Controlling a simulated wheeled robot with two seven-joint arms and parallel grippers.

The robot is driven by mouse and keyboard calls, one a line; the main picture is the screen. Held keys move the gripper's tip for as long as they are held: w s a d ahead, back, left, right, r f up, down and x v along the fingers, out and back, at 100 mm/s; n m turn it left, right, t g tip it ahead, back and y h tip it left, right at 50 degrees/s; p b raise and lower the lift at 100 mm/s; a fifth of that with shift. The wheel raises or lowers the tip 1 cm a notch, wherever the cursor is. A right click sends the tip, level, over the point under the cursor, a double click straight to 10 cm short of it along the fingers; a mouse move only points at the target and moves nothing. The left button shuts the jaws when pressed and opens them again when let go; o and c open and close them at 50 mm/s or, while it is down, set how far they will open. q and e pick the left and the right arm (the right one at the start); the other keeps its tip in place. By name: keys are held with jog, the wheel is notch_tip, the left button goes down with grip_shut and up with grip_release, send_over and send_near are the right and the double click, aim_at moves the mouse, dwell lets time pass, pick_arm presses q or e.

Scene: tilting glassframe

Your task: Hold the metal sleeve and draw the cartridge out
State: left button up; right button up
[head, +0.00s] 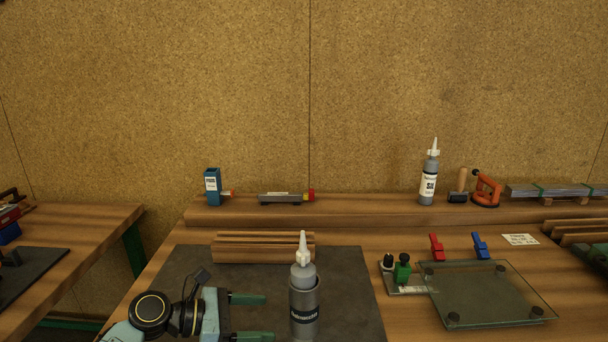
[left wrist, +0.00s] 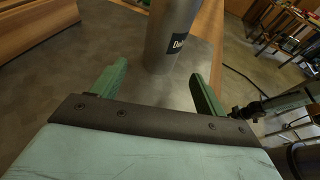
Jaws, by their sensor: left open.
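The metal sleeve (head: 304,309) stands upright on the dark mat near the front of the bench. The grey cartridge (head: 303,276) with its white nozzle sticks up out of the sleeve's top. My left gripper (head: 262,318) is open, to the left of the sleeve, with its green fingers pointing right toward it. In the left wrist view the sleeve (left wrist: 172,35) stands just beyond the two fingertips (left wrist: 158,80), with a dark label on its side. The sleeve's foot is cut off in the head view. My right gripper is not in view.
A wooden ribbed block (head: 262,247) lies behind the sleeve on the dark mat (head: 355,290). Another labelled bottle (head: 429,175) stands on the back shelf.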

aim_at(290, 319)
pick_arm(q)
jog(key=b+x, duration=0.2)
jog(key=x, duration=0.1)
jog(key=b+x, duration=0.1)
jog(key=shift+d+f, duration=0.2)
jog(key=shift+f, duration=0.15)
jog(key=shift+w+d, duration=0.1)
jog(key=shift+d, duration=0.15)
jog(key=x, duration=0.2)
jog(key=shift+d, duration=0.35)
jog(key=shift+w+d+f, duration=0.2)
jog(key=shift+d+f, duration=0.05)
jog(key=shift+d, duration=0.15)
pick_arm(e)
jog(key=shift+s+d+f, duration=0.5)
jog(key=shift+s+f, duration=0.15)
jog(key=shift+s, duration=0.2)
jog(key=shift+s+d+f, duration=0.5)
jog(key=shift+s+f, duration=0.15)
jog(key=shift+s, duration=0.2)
pick_arm(q)
jog(key=c, duration=0.7)
